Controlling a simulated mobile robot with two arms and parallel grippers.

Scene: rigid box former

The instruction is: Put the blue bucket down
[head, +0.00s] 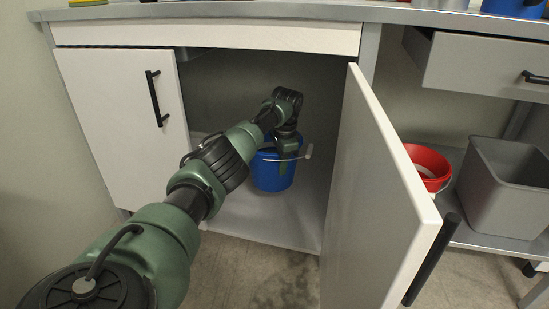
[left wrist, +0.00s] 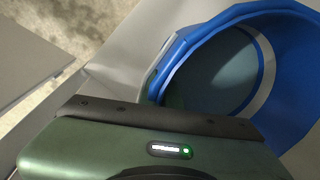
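The blue bucket (head: 272,179) is upright inside the open cabinet, over the cabinet floor (head: 262,222). I cannot tell whether its base touches that floor. My left gripper (head: 287,154) reaches down at the bucket's near right rim, beside a thin handle with a pale end. In the left wrist view the bucket (left wrist: 296,65) shows its open mouth and empty-looking inside, with its rim close to the gripper body. My right gripper is not in view.
The open right cabinet door (head: 375,200) stands out toward me, right of my left arm. The left door (head: 118,125) flanks the opening. A red bucket (head: 428,160) and a grey bin (head: 503,190) stand on the right shelf, below a partly open drawer (head: 485,65).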

